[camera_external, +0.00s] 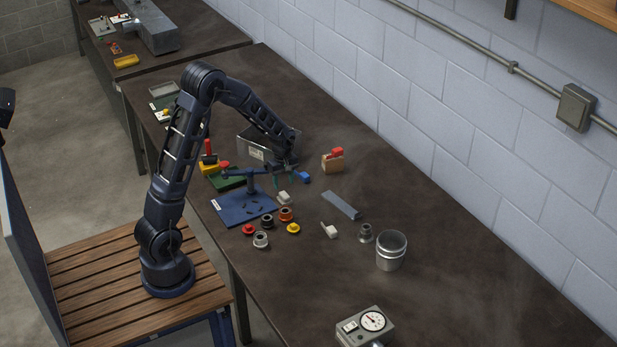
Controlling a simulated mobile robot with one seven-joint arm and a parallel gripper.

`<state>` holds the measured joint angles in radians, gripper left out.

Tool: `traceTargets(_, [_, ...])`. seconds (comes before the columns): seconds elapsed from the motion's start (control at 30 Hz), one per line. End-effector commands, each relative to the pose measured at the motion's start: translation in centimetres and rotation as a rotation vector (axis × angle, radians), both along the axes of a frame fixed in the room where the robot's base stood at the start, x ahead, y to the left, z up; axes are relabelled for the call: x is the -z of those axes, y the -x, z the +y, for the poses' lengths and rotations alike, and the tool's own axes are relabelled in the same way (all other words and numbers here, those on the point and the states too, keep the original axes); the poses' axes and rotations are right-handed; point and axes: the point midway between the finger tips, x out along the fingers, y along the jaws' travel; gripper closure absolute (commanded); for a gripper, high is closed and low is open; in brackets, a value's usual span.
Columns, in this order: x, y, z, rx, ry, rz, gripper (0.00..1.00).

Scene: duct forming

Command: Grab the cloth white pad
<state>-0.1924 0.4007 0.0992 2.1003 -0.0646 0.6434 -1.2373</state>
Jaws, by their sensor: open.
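A small white pad-like piece (284,197) lies on the dark workbench (450,262), just right of the blue mat. A second small white piece (329,230) lies further right and nearer the front. I cannot tell from this view which one is cloth. My gripper (286,180) is open and points down, a little above and behind the first white piece. No thing shows between its fingers. The gap between the fingertips and the bench is hard to judge.
A blue mat (228,212) holds a small stand. Several coloured spools and knobs, including an orange one (286,214), lie in front. A blue block (303,177) sits close right of my gripper. A metal can (391,251) and a gauge box (365,327) stand right.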

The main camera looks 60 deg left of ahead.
Motion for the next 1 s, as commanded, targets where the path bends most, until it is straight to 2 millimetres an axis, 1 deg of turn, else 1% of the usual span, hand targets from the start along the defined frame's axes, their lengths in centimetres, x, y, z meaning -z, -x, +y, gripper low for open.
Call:
traceTargets(0.03, [0.9, 0.1, 0.0, -0.001, 0.001, 0.003, 0.48])
traceTargets(0.13, [2.0, 0.0, 0.1, -0.001, 0.000, 0.002, 0.48])
traceTargets(0.47, [3.7, 0.0, 0.0, 0.002, 0.001, 0.002, 0.48])
traceTargets(0.73, [7.2, -0.1, 0.0, 0.001, 0.001, 0.003, 0.48])
traceTargets(0.83, [7.9, -0.1, 0.0, 0.001, 0.000, 0.001, 0.48])
traceTargets(1.0, [8.0, -0.1, 0.0, 0.001, 0.000, 0.000, 0.48])
